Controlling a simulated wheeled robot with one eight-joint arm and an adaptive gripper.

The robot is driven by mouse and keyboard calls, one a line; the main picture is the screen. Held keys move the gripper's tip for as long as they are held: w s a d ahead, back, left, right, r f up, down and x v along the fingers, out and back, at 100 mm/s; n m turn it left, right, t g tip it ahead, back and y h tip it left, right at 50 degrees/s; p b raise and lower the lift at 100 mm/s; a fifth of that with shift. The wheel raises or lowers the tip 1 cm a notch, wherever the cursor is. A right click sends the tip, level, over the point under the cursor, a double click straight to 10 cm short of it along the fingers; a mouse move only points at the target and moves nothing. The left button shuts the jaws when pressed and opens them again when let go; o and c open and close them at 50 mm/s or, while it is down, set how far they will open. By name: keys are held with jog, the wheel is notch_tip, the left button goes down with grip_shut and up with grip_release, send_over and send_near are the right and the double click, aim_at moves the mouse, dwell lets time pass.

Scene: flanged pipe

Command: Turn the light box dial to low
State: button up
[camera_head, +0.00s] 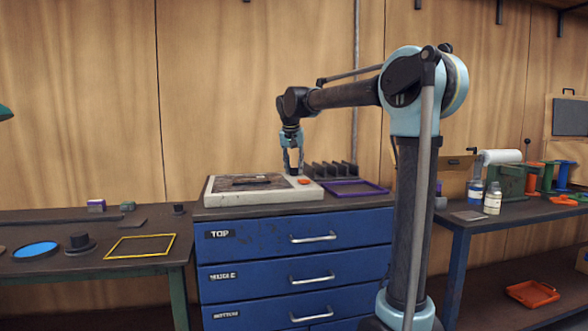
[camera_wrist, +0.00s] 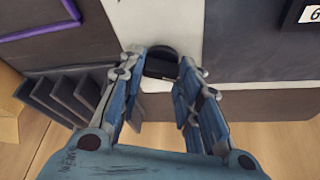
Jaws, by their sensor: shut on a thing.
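The light box (camera_head: 225,198) is a flat off-white box with a dark top panel, on top of the blue drawer cabinet. In the wrist view its pale edge strip (camera_wrist: 138,18) runs beside the dark panel. The dial (camera_wrist: 161,62) is a round black knob on that strip, between my fingertips. My gripper (camera_head: 293,171) points down at the box's right back part. In the wrist view my gripper (camera_wrist: 163,65) is shut on the dial, one finger on each side. The fingers hide part of the dial, and I cannot read its setting.
A dark slotted rack (camera_head: 330,170) stands right behind the box, close to my gripper. A purple frame (camera_head: 356,188) lies to the right. A small orange piece (camera_head: 304,182) is near my fingertips. The left table holds a yellow frame (camera_head: 140,247) and a blue disc (camera_head: 36,249).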

jog(key=n+y, duration=0.1)
jog(key=n, duration=0.1)
jog(key=n+y, duration=0.1)
jog(key=n, duration=0.2)
jog(key=shift+d, duration=0.2)
jog(key=shift+o, duration=0.2)
jog(key=n+y, duration=0.1)
jog(key=n, duration=0.2)
jog(key=n+g+y, duration=0.1)
jog(key=n, duration=0.2)
jog(key=shift+w+d+n+g, duration=0.15)
jog(key=shift+n+g, duration=0.15)
jog(key=n+g, duration=0.1)
jog(key=n, duration=0.1)
jog(key=n+g+y, duration=0.1)
jog(key=n, duration=0.2)
jog(key=shift+w+n, duration=0.15)
jog(key=shift+n, duration=0.15)
jog(key=n+g, duration=0.1)
jog(key=n, duration=0.1)
jog(key=n+g, duration=0.1)
jog(key=n, duration=0.2)
jog(key=shift+w, duration=0.15)
jog(key=shift+n, duration=0.3)
jog(key=o, duration=1)
jog(key=shift+o, duration=0.2)
